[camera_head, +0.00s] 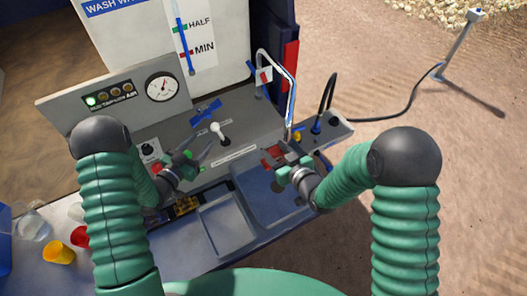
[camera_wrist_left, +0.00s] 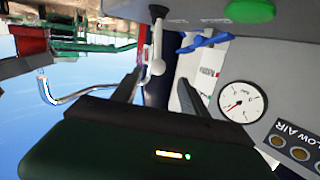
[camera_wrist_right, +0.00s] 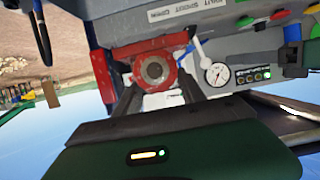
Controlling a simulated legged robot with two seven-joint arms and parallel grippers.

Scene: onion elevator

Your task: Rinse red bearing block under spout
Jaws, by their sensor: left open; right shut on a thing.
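The red bearing block (camera_head: 271,158) is in my right gripper (camera_head: 279,163), above the sink area near the panel's front edge. In the right wrist view the block (camera_wrist_right: 133,54) shows its round metal bore between the fingers. The curved metal spout (camera_head: 291,82) rises at the panel's right side, and its tip appears close to the block; exact alignment is unclear. I see no clear water stream. My left gripper (camera_head: 197,154) is open and empty, just left of the white-knobbed lever (camera_head: 221,136). In the left wrist view the lever's knob (camera_wrist_left: 157,67) is between and beyond the open fingers.
Grey basins (camera_head: 227,222) lie below the panel. A pressure gauge (camera_head: 162,87) and a blue valve handle (camera_head: 205,111) are behind my left gripper. A yellow cup (camera_head: 59,252) stands at lower left. A black hose (camera_head: 385,117) runs off right.

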